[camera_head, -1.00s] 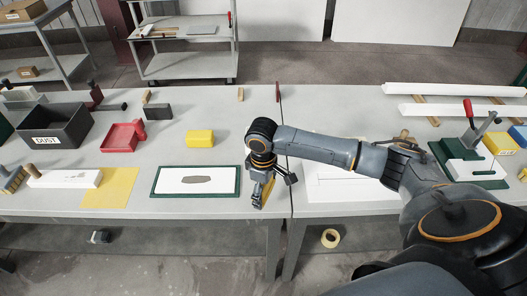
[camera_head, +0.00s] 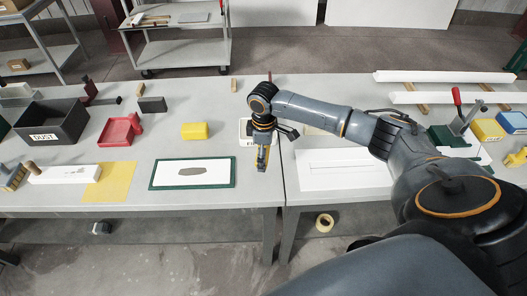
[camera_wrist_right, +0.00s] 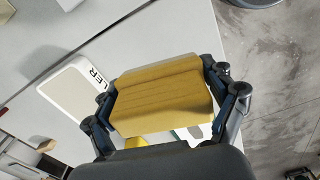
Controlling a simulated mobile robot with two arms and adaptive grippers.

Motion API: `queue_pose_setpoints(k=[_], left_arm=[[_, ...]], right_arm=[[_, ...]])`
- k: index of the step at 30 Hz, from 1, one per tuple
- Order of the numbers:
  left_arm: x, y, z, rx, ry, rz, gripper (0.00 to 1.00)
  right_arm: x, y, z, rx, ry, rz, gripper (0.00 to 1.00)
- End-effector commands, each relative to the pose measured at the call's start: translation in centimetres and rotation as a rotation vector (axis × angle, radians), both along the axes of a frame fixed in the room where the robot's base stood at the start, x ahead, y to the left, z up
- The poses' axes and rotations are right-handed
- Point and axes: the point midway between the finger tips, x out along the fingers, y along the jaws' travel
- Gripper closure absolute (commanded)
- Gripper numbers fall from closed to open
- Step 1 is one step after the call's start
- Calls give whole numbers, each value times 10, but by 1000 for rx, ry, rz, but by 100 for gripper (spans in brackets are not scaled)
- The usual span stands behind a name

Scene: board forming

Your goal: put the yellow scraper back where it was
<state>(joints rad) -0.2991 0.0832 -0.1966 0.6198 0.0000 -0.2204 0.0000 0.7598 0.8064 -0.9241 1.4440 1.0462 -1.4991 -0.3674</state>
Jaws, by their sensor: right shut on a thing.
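My right gripper (camera_head: 263,160) is shut on the yellow scraper (camera_head: 262,154) and holds it upright over the table, just right of the green-framed white board (camera_head: 155,185). In the right wrist view the scraper's broad ribbed yellow body (camera_wrist_right: 160,95) sits between the two fingers (camera_wrist_right: 165,110). Its lower end is mostly hidden there. A white tub with a partly readable label (camera_head: 243,127) stands just behind the gripper, partly covered by my wrist; it also shows in the right wrist view (camera_wrist_right: 72,98). My left gripper is not in view.
A yellow block (camera_head: 195,131), a red dustpan-like tray (camera_head: 118,131) and a black DUST bin (camera_head: 48,128) stand to the left. A yellow sheet (camera_head: 110,183) lies near the front edge. White panels (camera_head: 340,170) lie right of the table seam.

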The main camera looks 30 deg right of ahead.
Motion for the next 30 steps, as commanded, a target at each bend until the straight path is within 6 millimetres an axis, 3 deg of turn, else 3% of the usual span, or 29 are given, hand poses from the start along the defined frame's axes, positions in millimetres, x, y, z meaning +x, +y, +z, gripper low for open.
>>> queue_pose_setpoints(k=[3,18,30], left_arm=[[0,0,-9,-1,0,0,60],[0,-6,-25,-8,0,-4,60],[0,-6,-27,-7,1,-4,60]], right_arm=[[-1,1,-18,0,3,1,51],[-1,1,-64,0,3,0,51],[-1,0,-76,-1,2,2,51]])
